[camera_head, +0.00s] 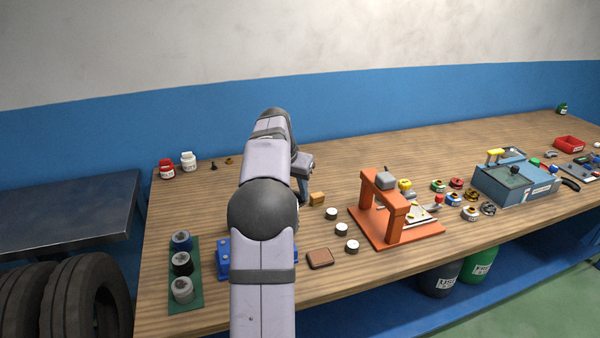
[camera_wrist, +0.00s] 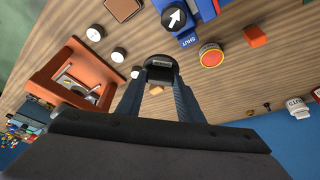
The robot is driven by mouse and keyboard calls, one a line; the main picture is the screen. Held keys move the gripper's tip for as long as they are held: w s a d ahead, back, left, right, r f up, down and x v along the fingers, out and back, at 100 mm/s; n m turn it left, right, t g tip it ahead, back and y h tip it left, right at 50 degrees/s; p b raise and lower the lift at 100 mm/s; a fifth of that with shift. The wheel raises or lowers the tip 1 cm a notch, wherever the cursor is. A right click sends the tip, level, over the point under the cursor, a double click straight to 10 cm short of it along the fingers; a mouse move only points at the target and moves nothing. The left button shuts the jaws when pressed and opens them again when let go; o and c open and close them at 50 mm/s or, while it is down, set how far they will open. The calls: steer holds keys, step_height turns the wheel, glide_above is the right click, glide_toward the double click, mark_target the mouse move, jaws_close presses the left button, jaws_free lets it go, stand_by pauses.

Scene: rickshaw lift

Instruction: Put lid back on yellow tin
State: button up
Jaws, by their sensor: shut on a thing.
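My gripper (camera_wrist: 160,72) is shut on a small dark object with a pale label or patch, seen between its fingertips in the wrist view. I cannot tell whether this dark object (camera_wrist: 160,62) is a lid. In the head view my arm hides most of my gripper, which is over the left-middle of the bench.
The orange press (camera_head: 398,208) stands mid-bench. A tan block (camera_head: 317,199), several small pale-topped round pieces (camera_head: 352,246) and a brown block (camera_head: 320,258) lie nearby. A green rack (camera_head: 184,290) is at left, a blue-grey box (camera_head: 514,178) at right. The bench's back middle is clear.

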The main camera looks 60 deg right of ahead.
steer(key=p, duration=0.2)
steer(key=w+a+p, duration=0.1)
steer(key=p, duration=0.2)
steer(key=shift+w+a+r+p, duration=0.2)
steer(key=shift+w+r+p, duration=0.05)
steer(key=shift+r+p, duration=0.1)
steer(key=w+f+n+t+p, duration=0.1)
steer(key=w+f+n+p, duration=0.2)
steer(key=w+f+p, duration=0.35)
steer(key=w+d+r+n+t+y, duration=0.1)
steer(key=w+d+n+t, duration=0.1)
steer(key=w+d+n, duration=0.2)
steer(key=shift+w+d+r+n, duration=0.15)
steer(key=shift+w+d+n, duration=0.1)
steer(key=shift+w+n, duration=0.45)
steer(key=shift+s+y, duration=0.1)
steer(key=shift+y, duration=0.2)
steer(key=shift+f, duration=0.2)
steer(key=shift+f+b, duration=1.85)
steer(key=shift+f, duration=1.15)
steer(key=shift+f+b, duration=0.15)
steer(key=shift+b, duration=0.25)
